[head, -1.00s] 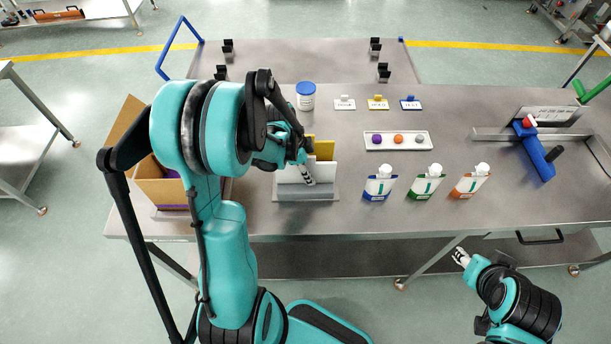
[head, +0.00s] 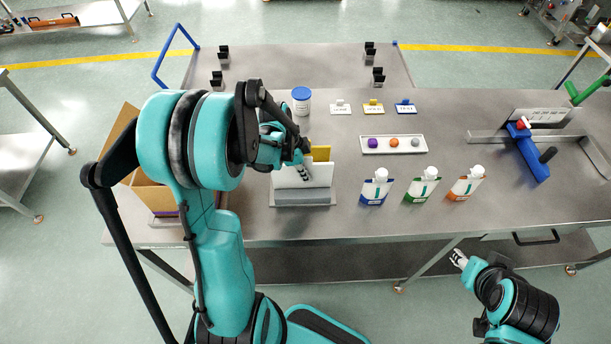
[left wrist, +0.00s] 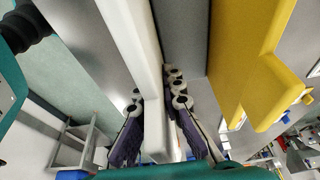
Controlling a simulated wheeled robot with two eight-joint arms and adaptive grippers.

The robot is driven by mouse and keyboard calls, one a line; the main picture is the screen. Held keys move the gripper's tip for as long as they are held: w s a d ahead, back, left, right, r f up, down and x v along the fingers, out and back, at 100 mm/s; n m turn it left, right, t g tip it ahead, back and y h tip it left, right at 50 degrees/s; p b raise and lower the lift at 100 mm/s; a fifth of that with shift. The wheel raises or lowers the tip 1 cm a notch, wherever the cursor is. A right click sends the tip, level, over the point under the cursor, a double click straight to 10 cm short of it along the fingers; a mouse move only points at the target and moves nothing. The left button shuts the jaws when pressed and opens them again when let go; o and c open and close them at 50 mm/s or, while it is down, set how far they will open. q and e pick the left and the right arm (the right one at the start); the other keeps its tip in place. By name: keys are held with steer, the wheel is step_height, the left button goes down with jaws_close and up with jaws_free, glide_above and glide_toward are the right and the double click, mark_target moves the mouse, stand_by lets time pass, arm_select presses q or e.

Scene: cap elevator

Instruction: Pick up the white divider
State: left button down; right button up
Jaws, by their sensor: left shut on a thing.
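The white divider (head: 283,175) stands upright in the grey holder (head: 303,198) near the table's front edge, just in front of the yellow divider (head: 321,153). My left gripper (head: 304,172) reaches down from above and is shut on the white divider. In the left wrist view, the white divider (left wrist: 133,45) runs down between the two fingers (left wrist: 165,118), and the yellow divider (left wrist: 236,55) stands apart on the right. The gripper and arm hide part of the holder's back. My right gripper (head: 459,258) hangs in front of the table, away from the dividers; its fingers are too small to judge.
A cardboard box (head: 152,196) stands left of the holder, partly behind my arm. A blue-lidded jar (head: 301,103) is behind it. A blue-handled device (head: 532,155) is at far right.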

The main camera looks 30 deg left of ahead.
arm_select(q)
steer(key=r, duration=0.2)
steer(key=s, duration=0.1)
steer(key=shift+d+r+p, duration=0.25)
steer(key=shift+r+p, duration=0.05)
steer(key=shift+r, duration=0.1)
steer(key=s+d+r+p, duration=0.2)
steer(key=s+d+r, duration=0.3)
steer(key=s, duration=0.4)
steer(key=shift+d+r, duration=0.2)
steer(key=shift+r, duration=0.4)
steer(key=shift+s, duration=0.1)
